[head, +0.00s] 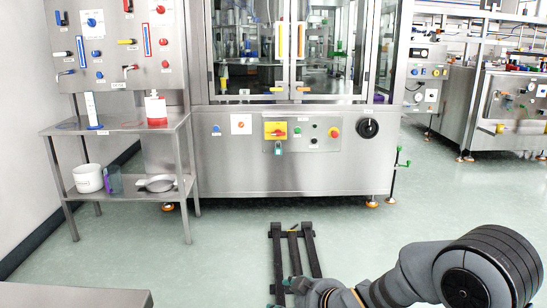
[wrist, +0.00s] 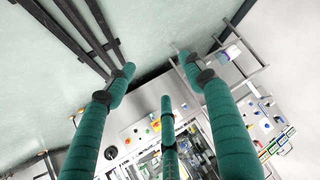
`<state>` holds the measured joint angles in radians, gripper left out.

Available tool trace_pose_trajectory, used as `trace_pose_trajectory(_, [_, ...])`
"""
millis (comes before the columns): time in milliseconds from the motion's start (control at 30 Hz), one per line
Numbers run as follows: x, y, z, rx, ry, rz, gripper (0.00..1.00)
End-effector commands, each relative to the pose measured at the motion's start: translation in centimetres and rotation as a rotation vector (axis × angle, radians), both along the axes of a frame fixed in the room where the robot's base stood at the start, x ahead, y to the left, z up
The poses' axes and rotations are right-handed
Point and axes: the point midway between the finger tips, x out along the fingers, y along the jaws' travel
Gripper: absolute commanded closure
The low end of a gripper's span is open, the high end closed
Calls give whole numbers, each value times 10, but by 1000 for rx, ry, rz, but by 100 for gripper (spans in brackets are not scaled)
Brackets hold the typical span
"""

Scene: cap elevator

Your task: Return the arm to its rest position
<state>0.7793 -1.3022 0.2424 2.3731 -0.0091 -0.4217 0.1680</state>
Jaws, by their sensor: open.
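My arm reaches in from the lower right of the head view, low over the floor. My gripper (head: 287,288) is at its end, at the bottom middle, partly cut off by the frame edge. In the wrist view my gripper (wrist: 158,73) has three green padded fingers, spread apart and open. Nothing is held between them. No object touches the fingers.
A steel machine cabinet (head: 290,165) with glass doors stands ahead. A steel side table (head: 128,122) with a white bucket (head: 88,178) is at left. A worktop corner (head: 75,298) shows at lower left. The green floor (head: 200,260) between is open.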

Motion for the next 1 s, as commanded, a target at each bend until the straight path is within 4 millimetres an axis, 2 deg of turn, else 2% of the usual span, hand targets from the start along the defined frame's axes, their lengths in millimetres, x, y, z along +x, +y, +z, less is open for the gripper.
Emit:
trace_pose_trajectory(200, [-16, 3, -1, -12, 28, 14, 47])
trace_pose_trajectory(667, [-19, 5, -1, -14, 33, 22, 47])
trace_pose_trajectory(867, [-29, 23, 6, -25, 42, 67, 47])
trace_pose_trajectory(1000, [-43, 45, 13, -40, 53, 126, 47])
